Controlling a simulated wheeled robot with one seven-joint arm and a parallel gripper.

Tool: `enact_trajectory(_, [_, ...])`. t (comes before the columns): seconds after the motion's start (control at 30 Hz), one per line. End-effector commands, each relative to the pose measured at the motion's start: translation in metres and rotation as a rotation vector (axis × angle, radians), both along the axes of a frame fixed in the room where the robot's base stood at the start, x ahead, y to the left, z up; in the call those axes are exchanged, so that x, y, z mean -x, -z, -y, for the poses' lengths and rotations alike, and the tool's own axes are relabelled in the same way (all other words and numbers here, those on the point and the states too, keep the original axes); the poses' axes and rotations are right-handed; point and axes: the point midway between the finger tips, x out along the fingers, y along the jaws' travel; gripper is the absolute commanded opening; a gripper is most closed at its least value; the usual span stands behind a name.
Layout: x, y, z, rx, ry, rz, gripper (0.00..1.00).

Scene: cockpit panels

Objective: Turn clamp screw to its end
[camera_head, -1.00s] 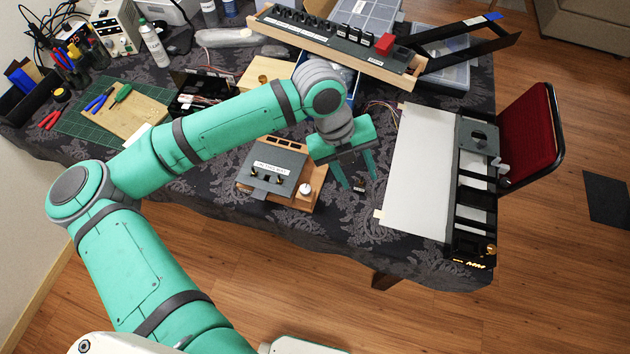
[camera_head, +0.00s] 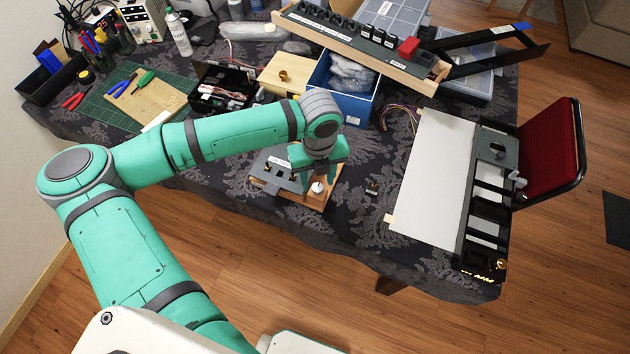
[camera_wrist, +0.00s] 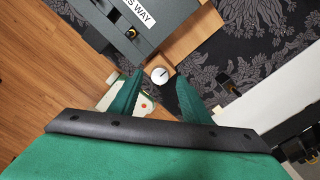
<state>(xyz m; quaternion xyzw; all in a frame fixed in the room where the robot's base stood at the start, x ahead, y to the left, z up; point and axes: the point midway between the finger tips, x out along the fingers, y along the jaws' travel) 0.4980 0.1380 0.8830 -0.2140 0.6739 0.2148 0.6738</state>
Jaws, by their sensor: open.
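A white round knob (camera_head: 317,188) with a dark line across its top, seen in the wrist view (camera_wrist: 162,74), stands on the wooden base of a small grey panel (camera_head: 272,168). It looks like the clamp screw, but I cannot be sure. The panel's label, partly readable as "WAY", shows in the wrist view. My gripper (camera_head: 316,182) is open and empty above the knob. In the wrist view its two green fingers (camera_wrist: 159,84) point toward the knob, one to each side. I cannot tell whether they touch it. My gripper partly covers the panel in the head view.
A small dark part (camera_head: 373,187) lies right of the panel. A blue box (camera_head: 343,102) stands behind it. A white board (camera_head: 432,175) with a black rail lies further right. A long panel with switches (camera_head: 360,45) is at the back. Patterned cloth around the panel's front is clear.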

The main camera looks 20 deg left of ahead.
Motion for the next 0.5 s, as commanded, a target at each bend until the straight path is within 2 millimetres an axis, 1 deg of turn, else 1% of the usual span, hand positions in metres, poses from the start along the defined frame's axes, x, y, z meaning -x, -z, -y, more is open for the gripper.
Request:
enact_trajectory(0.1, [0.0,0.014,0.0,0.002,-0.002,0.0,0.43])
enact_trajectory(0.2, [0.0,0.021,0.0,0.001,-0.002,0.0,0.43])
enact_trajectory(0.5, [0.0,0.025,0.0,0.001,0.0,0.001,0.43])
